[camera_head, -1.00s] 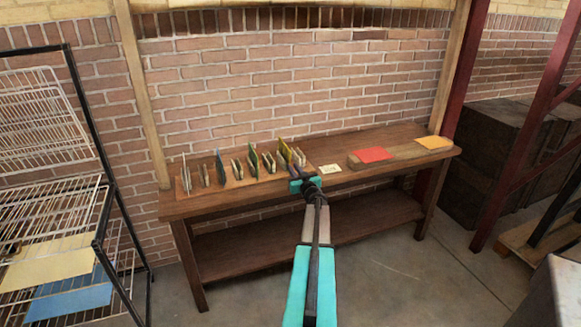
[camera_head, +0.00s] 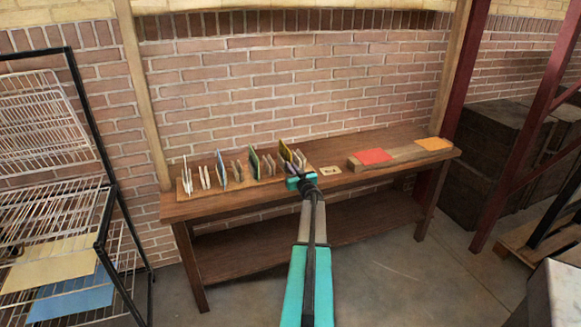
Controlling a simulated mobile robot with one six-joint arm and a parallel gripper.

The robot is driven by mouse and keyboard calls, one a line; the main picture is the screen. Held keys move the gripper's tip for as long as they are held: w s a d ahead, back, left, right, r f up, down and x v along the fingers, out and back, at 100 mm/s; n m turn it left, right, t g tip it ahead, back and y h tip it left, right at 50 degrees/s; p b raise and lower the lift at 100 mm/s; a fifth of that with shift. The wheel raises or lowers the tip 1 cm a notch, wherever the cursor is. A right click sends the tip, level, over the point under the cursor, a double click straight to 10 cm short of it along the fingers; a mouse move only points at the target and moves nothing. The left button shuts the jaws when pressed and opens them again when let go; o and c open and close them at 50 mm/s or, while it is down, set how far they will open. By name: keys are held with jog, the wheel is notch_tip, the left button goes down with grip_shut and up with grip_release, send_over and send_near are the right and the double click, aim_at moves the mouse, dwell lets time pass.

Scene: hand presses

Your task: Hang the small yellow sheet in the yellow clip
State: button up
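A small yellow sheet (camera_head: 285,151) stands upright at the right end of a wooden rack (camera_head: 200,190) on the bench, with dark and pale sheets close beside it. My gripper (camera_head: 298,181), with turquoise parts, is at the right end of that rack, just in front of the yellow sheet. It overlaps the sheet's lower part in the picture, and I cannot tell whether they touch. The fingers are too small and hidden to show whether they are open or shut. I cannot make out a yellow clip.
The wooden bench (camera_head: 385,185) stands against a brick wall. A board at its right holds a red sheet (camera_head: 374,156) and an orange-yellow sheet (camera_head: 433,144). A small pale card (camera_head: 329,171) lies between. A wire rack at left holds larger yellow (camera_head: 48,263) and blue (camera_head: 75,298) sheets.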

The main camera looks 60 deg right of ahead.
grip_shut()
notch_tip(320, 180, up, 8)
jog(key=p, duration=0.7)
jog(key=shift+f+p, duration=0.25)
jog(key=shift+p, duration=0.1)
jog(key=shift+s+a, duration=0.1)
jog(key=p+v, duration=0.1)
jog(key=v, duration=0.5)
jog(key=shift+s+a+p, duration=0.25)
jog(key=shift+s+p, duration=0.05)
jog(key=shift+p, duration=0.1)
dwell(0.5)
dwell(0.5)
